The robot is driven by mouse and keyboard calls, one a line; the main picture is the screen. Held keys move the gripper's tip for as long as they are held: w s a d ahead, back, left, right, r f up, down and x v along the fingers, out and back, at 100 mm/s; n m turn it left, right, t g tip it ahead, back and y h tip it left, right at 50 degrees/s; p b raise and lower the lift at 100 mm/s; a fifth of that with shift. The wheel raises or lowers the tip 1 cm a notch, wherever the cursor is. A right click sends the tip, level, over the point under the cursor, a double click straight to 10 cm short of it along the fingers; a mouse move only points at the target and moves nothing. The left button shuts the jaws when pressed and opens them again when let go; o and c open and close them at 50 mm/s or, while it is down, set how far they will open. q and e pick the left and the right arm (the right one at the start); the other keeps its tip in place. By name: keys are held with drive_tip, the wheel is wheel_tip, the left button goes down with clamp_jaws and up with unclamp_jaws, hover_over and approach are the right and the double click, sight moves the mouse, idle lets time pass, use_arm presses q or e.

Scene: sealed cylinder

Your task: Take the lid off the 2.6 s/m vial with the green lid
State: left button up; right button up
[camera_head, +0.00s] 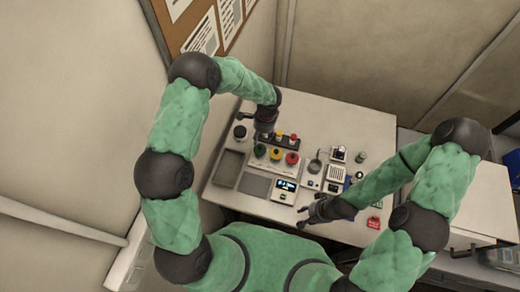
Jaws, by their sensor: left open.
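A dark rack (285,146) on the table holds small capped items, with orange and red tops (293,137) showing at its right. My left gripper (265,128) is open and points down over the left end of this rack, hiding what stands there. In front of it, a pale block carries larger green (260,150), yellow (276,154) and red (292,158) round tops. No 2.6 s/m label is readable, and I cannot tell which item is the green-lidded vial. My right gripper (308,212) is low over the table's front edge, apart from the rack; its jaws are too small to judge.
A lit display device (285,186) sits near the front edge, with a grey tray (228,168) at the left. A dark round item (240,132) stands left of my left gripper. Small instruments (335,172) and a dark green item (361,156) stand at the right.

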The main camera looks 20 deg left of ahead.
sight(260, 146)
use_arm(q)
drive_tip(key=shift+w+a+f+b, duration=0.1)
drive_tip(key=shift+f+b, duration=0.05)
drive_tip(key=shift+f, duration=0.45)
drive_tip(key=shift+w+a+f+b, duration=0.1)
drive_tip(key=shift+f+b, duration=0.05)
drive_tip(key=shift+f, duration=0.45)
use_arm(e)
drive_tip(key=shift+w+f, duration=0.3)
drive_tip(key=shift+f, duration=0.35)
use_arm(q)
drive_tip(key=shift+s+f, duration=0.15)
drive_tip(key=shift+f, duration=0.3)
use_arm(e)
drive_tip(key=shift+s+f, duration=0.15)
use_arm(q)
wheel_tip(260, 146, down, 4)
drive_tip(key=shift+f+b, duration=0.1)
drive_tip(key=shift+b, duration=1.05)
use_arm(e)
drive_tip(key=shift+f, duration=0.95)
use_arm(q)
drive_tip(key=shift+s, duration=0.1)
use_arm(e)
drive_tip(key=shift+r, duration=0.1)
use_arm(q)
drive_tip(key=shift+c, duration=0.9)
drive_tip(key=c, duration=0.7)
